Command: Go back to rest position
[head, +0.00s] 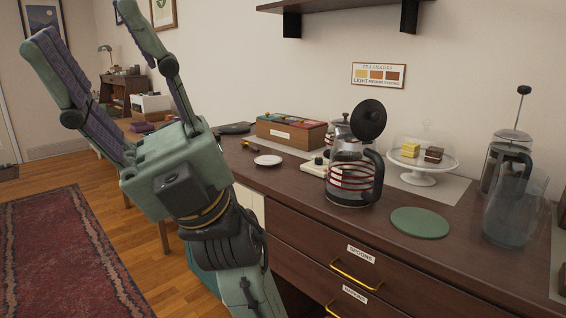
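My gripper (100,62) is raised in the left half of the head view, to the left of the sideboard. Its two green fingers with purple pads point upward and are spread wide apart. Nothing is between them, and it touches nothing that I can see. My wrist and forearm run down to the bottom edge of the view, in front of the sideboard's left end and part of the floor.
The dark wooden sideboard (456,255) bears a glass kettle (349,175) with its lid up, a cake stand (421,178), a green round mat (420,222), a French press (508,155) and a clear jug (513,212). A red rug (65,255) lies on open floor at left.

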